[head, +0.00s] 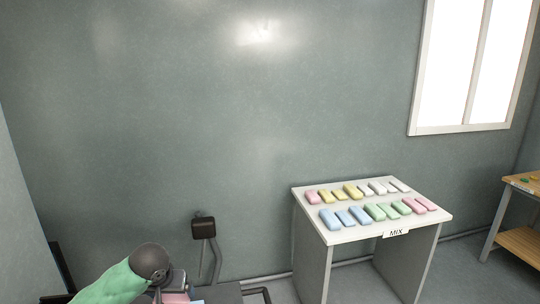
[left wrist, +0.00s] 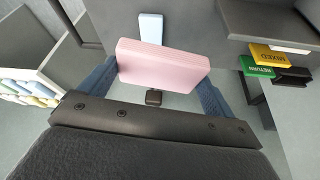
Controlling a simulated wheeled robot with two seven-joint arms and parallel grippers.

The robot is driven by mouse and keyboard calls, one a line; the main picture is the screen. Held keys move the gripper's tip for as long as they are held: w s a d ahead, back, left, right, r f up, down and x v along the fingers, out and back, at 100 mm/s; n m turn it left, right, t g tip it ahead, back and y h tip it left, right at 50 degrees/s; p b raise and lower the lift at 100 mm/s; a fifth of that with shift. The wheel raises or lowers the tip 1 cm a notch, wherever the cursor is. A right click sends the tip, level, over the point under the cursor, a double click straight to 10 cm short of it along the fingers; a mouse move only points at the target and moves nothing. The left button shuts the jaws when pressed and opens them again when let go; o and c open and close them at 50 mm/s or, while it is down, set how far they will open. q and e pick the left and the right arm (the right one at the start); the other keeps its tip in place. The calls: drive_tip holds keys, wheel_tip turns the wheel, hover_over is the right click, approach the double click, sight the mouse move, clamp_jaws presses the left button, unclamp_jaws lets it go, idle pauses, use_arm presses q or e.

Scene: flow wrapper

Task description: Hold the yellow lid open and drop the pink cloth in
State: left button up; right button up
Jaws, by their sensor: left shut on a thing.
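My left gripper (left wrist: 158,88) is shut on a pink block (left wrist: 162,62) with a finely ribbed top edge, held between two blue fingers in the left wrist view. I see no pink cloth as such; this block is the pink thing in hand. In the head view my left gripper (head: 173,287) is at the bottom edge, with a bit of pink below it, mostly cut off. No yellow lid shows clearly. A yellow label reading MIXED (left wrist: 272,54) and a green label reading RETURN (left wrist: 256,67) are at the right in the left wrist view. My right gripper is not in view.
A light blue block (left wrist: 151,28) lies beyond the pink one on a grey surface. A white table (head: 340,240) marked MIX holds two rows of coloured blocks. A wooden bench (head: 520,240) stands far right.

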use_arm(q)
drive_tip(key=s+d+f, duration=0.4)
drive_tip(key=d+f, duration=0.2)
drive_tip(key=shift+s+d+f+m+b, duration=0.3)
drive_tip(key=shift+s+d+b, duration=0.05)
drive_tip(key=shift+s+b, duration=0.05)
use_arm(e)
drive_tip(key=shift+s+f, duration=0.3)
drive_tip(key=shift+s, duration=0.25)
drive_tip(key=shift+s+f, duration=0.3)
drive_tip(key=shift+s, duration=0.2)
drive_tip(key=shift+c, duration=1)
use_arm(q)
drive_tip(key=shift+r, duration=0.1)
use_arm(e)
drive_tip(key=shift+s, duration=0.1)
